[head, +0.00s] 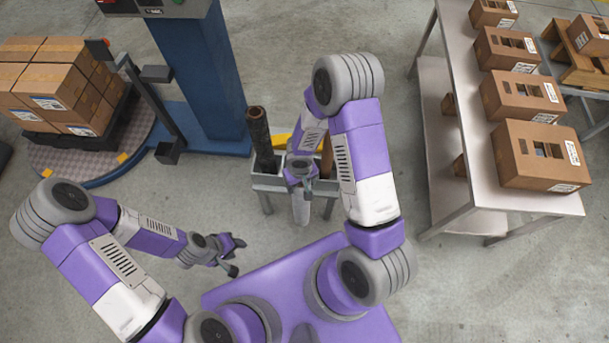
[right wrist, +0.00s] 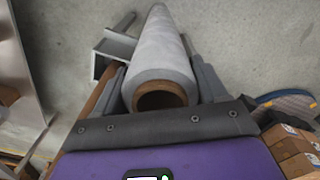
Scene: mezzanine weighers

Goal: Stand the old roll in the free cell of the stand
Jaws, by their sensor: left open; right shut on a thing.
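My right gripper (head: 300,178) is shut on the old roll (head: 300,209), a pale grey roll. In the right wrist view the old roll (right wrist: 160,60) shows its brown core end between the fingers, its far end pointing away. The grey metal stand (head: 268,181) is behind and beside it in the head view. A dark roll (head: 260,138) stands upright at the stand's left; a brown roll (head: 327,157) shows at its right. Part of the stand (right wrist: 112,50) lies left of the roll in the wrist view. My arm hides the stand's middle. My left gripper (head: 236,257) is open and empty, apart from the stand.
A blue column machine (head: 205,75) stands behind left, with a round turntable (head: 65,162) carrying stacked cartons (head: 55,85). A metal table (head: 470,170) with several open cartons (head: 540,155) is at right. Yellow shows behind the stand. Floor between stand and table is clear.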

